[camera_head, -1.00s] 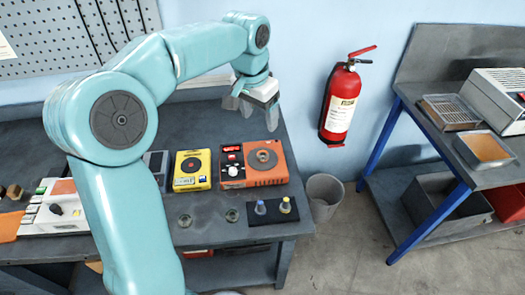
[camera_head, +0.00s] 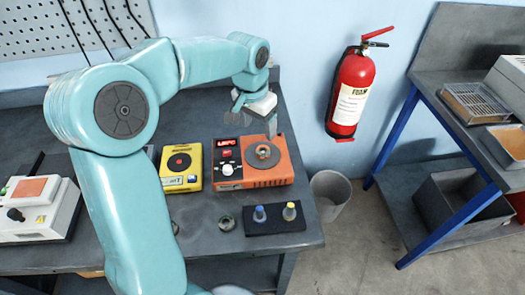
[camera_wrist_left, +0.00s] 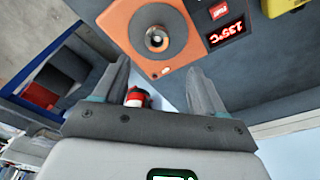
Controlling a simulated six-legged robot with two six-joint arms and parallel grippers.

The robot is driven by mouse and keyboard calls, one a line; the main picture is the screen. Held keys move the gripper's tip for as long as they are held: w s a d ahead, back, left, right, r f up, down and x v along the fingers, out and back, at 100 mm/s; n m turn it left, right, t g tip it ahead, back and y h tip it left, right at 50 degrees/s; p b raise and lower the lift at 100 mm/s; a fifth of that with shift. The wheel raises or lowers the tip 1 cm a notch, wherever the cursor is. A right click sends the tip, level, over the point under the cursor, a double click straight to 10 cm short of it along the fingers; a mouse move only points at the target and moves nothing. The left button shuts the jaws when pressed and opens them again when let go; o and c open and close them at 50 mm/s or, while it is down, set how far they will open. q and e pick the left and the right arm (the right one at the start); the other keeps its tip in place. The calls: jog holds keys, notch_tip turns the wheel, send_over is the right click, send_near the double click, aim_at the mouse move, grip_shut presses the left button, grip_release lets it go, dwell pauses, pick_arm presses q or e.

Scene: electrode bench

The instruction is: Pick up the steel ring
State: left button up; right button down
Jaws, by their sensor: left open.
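An orange hotplate (camera_head: 279,170) stands on the bench with a dark round plate on top. A small grey metal ring (camera_head: 263,151) lies on that plate; it also shows in the left wrist view (camera_wrist_left: 157,39). Another small round ring-like piece (camera_head: 226,223) lies on the bench in front, and a similar one is mostly hidden behind my arm. My left gripper (camera_head: 254,121) is open and empty, above and behind the hotplate. In the left wrist view its two fingers (camera_wrist_left: 158,72) stand apart, with the ring beyond them. My right gripper is not in view.
A yellow device (camera_head: 181,166) stands left of the hotplate. A black holder (camera_head: 275,218) with a blue-topped and a yellow-topped piece is in front. A white device (camera_head: 33,222) is at far left. A bin (camera_head: 329,196) and fire extinguisher (camera_head: 350,92) are right of the bench.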

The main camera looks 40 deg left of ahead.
aim_at(263, 152)
pick_arm(q)
jog(key=f, duration=0.1)
jog(key=w+f, duration=0.1)
jog(key=f, duration=0.1)
jog(key=shift+d+f, duration=0.1)
jog(key=shift+d, duration=0.1)
jog(key=shift+s+f, duration=0.35)
jog(key=shift+f, duration=0.1)
jog(key=f, duration=0.2)
jog(key=f+p, duration=0.1)
jog(key=f, duration=0.1)
jog(key=shift+w+d, duration=0.1)
jog(key=shift+w, duration=0.3)
jog(key=shift+f, duration=0.5)
jog(key=shift+w, duration=0.1)
jog(key=c, duration=1.3)
